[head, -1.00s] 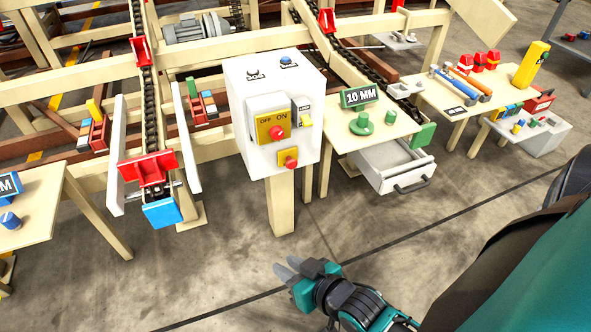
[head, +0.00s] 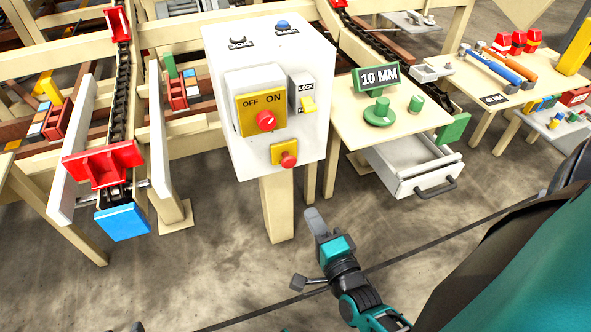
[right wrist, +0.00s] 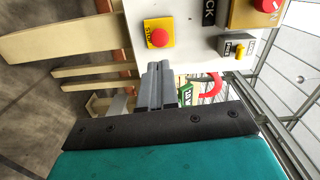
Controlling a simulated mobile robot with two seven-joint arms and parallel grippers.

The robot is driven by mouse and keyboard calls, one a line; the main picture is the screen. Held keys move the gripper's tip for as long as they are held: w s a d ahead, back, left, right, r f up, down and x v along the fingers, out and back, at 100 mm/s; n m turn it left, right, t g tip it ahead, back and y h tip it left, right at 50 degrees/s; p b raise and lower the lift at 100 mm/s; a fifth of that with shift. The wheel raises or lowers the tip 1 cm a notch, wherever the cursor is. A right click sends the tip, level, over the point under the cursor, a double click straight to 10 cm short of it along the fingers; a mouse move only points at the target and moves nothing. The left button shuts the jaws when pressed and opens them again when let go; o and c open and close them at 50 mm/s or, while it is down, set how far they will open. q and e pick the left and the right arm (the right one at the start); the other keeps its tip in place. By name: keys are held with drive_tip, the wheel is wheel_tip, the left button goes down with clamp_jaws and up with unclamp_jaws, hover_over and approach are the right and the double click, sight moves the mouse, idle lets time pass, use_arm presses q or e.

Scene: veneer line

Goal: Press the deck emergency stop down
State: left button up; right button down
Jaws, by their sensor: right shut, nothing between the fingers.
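A white control box (head: 222,60) stands on a wooden post. Its front has a small yellow plate with a red mushroom button (head: 288,160), low down. In the right wrist view this plate reads STOP, and its red button (right wrist: 160,38) stands out from it.
Right of the box is a table (head: 345,125) with green parts, a 10 MM sign (head: 379,78) and an open drawer (head: 405,180). A chain conveyor with a red bracket (head: 103,163) is left.

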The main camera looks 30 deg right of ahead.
use_arm(q)
drive_tip(key=shift+w+d+f, duration=0.1)
drive_tip(key=shift+w+d, duration=0.1)
drive_tip(key=shift+d, duration=0.1)
use_arm(e)
drive_tip(key=shift+w+d+f+m+h, duration=0.2)
drive_tip(key=shift+d+f+m+h, duration=0.1)
drive_tip(key=shift+d+m, duration=0.3)
use_arm(q)
drive_tip(key=shift+s, duration=0.1)
use_arm(e)
drive_tip(key=shift+a, duration=0.1)
use_arm(q)
drive_tip(key=shift+f, duration=0.15)
use_arm(e)
drive_tip(key=shift+w, duration=0.1)
drive_tip(key=b, duration=0.4)
approach(290, 164)
drive_tip(key=x, duration=0.6)
drive_tip(key=shift+w+f, duration=0.1)
drive_tip(key=shift+w, duration=0.3)
use_arm(q)
drive_tip(key=shift+d+f, duration=0.55)
drive_tip(key=shift+f, duration=0.3)
